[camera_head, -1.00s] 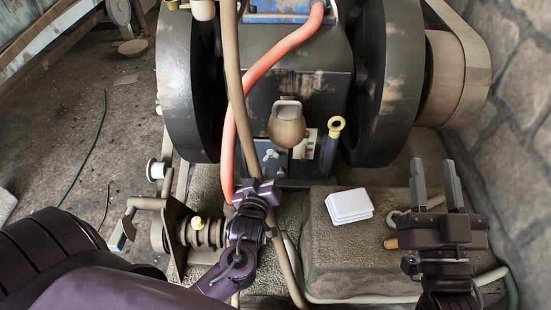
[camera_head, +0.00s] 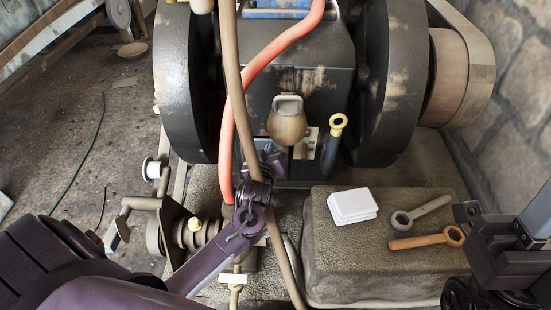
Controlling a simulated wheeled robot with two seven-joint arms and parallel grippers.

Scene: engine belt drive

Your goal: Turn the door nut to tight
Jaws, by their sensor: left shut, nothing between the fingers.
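The engine's small dark door (camera_head: 303,152) is low on the black engine front, below the brown padlock-shaped weight. The door nut cannot be made out now, as my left gripper covers that spot. My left gripper (camera_head: 271,160) is shut and empty, reaching up in front of the door's left part. Whether it touches the door or nut I cannot tell. My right gripper (camera_head: 532,220) is at the right edge, partly cut off, away from the door. Its finger opening is not clear.
A red hose (camera_head: 250,90) and a brown pipe (camera_head: 233,85) run down beside my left gripper. A grey wrench (camera_head: 425,210), an orange-brown wrench (camera_head: 425,241) and a white box (camera_head: 352,206) lie on the stone block (camera_head: 340,268). Large flywheels (camera_head: 185,90) flank the engine.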

